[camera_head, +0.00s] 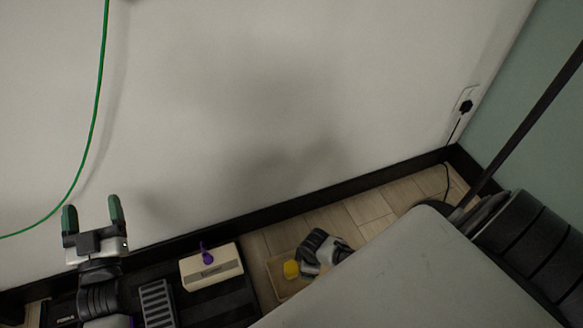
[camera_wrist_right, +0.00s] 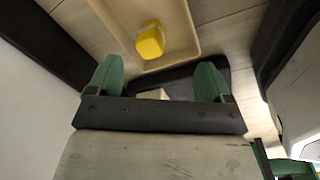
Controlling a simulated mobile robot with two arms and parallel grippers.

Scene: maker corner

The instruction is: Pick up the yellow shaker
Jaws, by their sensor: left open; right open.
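The yellow shaker (camera_head: 291,269) is on a tan tray (camera_head: 274,272) low in the head view, just left of my right wrist. In the right wrist view the shaker (camera_wrist_right: 150,42) is on the tray (camera_wrist_right: 187,30), beyond the fingertips and a little left of the middle between them. My right gripper (camera_wrist_right: 158,80) is open, with its green fingers spread and no object held; it looks apart from the shaker. My left gripper (camera_head: 92,211) is open and empty at the left of the head view, pointing up in front of the wall, far from the shaker.
A cream box with a purple stick (camera_head: 211,267) stands left of the tray. A dark ribbed object (camera_head: 155,303) is beside my left arm. A green cable (camera_head: 97,105) hangs at the wall. A plugged-in socket (camera_head: 465,104) is at the right. Bare wooden floor (camera_head: 368,207) shows behind the tray.

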